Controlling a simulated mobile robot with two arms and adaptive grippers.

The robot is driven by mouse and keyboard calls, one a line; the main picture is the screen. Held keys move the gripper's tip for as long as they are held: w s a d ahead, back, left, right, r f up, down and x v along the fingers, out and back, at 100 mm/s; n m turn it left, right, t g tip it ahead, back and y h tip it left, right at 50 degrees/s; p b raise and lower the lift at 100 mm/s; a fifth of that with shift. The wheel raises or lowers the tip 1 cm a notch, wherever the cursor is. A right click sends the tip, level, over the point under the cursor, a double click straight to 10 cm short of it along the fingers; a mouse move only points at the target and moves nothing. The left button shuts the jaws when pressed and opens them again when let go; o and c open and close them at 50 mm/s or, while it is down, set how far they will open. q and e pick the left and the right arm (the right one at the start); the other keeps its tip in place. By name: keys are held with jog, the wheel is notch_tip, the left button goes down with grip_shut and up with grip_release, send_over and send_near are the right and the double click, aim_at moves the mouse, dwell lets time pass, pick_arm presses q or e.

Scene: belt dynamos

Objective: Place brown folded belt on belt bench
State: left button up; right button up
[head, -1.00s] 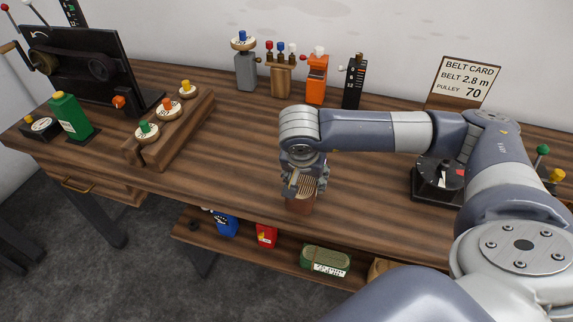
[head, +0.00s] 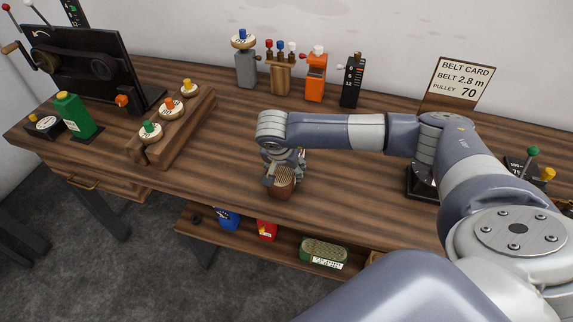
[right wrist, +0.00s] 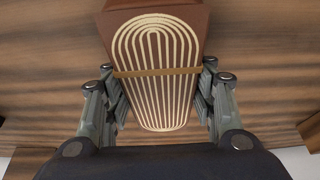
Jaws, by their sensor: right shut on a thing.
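The brown folded belt (head: 281,184) is a brown block with a cream looped stripe pattern on its face. It also shows in the right wrist view (right wrist: 157,70), between the two fingers. My right gripper (head: 283,174) is shut on it, one finger on each side, in the head view near the bench's front edge. The right gripper also shows in the right wrist view (right wrist: 157,100). The belt bench (head: 215,160) is the long brown wooden bench under it. I cannot tell whether the belt touches the bench top. My left gripper is not in view.
A wooden rack (head: 176,128) with several knobbed discs stands left of the gripper. Several small devices, one orange (head: 316,78), line the back. The bench between rack and gripper is clear.

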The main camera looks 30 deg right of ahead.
jog(key=shift+f, duration=0.1)
jog(key=o, duration=1.5)
jog(key=shift+a+r, duration=0.1)
jog(key=shift+r, duration=0.2)
jog(key=b+v, duration=0.3)
jog(key=v, duration=0.7)
jog(key=shift+s+a+r, duration=0.1)
jog(key=shift+s+r, duration=0.05)
jog(key=shift+r, duration=0.1)
jog(key=shift+s+a+r, duration=0.1)
jog(key=shift+s+r, duration=0.05)
jog(key=shift+r, duration=0.4)
jog(key=shift+f, duration=0.1)
